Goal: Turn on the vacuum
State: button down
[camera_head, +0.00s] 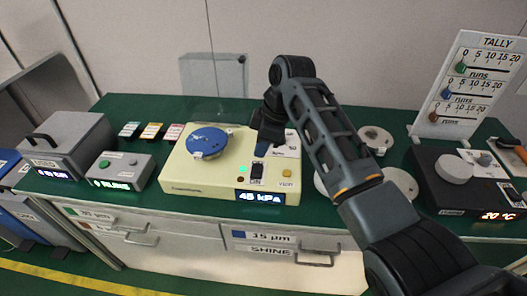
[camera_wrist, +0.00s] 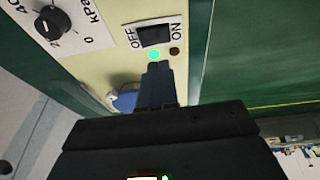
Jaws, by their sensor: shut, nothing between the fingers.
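The cream vacuum unit (camera_head: 190,182) stands on the green bench, with a blue disc (camera_head: 207,142) on top. Its front display (camera_head: 262,197) is lit and reads about 45 kPA. A black rocker switch (camera_head: 258,171) sits above the display; the wrist view shows this switch (camera_wrist: 154,35) between OFF and ON labels. A green light (camera_wrist: 154,56) glows beside it, also visible in the head view (camera_head: 243,169). I cannot tell which side of the rocker is pressed. My gripper (camera_wrist: 157,68) is shut and empty, its tips close to the green light and switch; contact is unclear.
A black knob (camera_wrist: 52,22) with a kPa scale is on the panel. A yellow button (camera_head: 287,172) is right of the switch. A grey control box (camera_head: 120,170) stands left, a dark hotplate-like unit (camera_head: 462,185) right. Pale discs (camera_head: 400,184) lie behind my arm.

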jog(key=s+v, duration=0.1)
jog(key=v, duration=0.6)
jog(key=shift+s+r+b, duration=0.25)
jog(key=shift+b, duration=0.15)
jog(key=shift+d, duration=0.1)
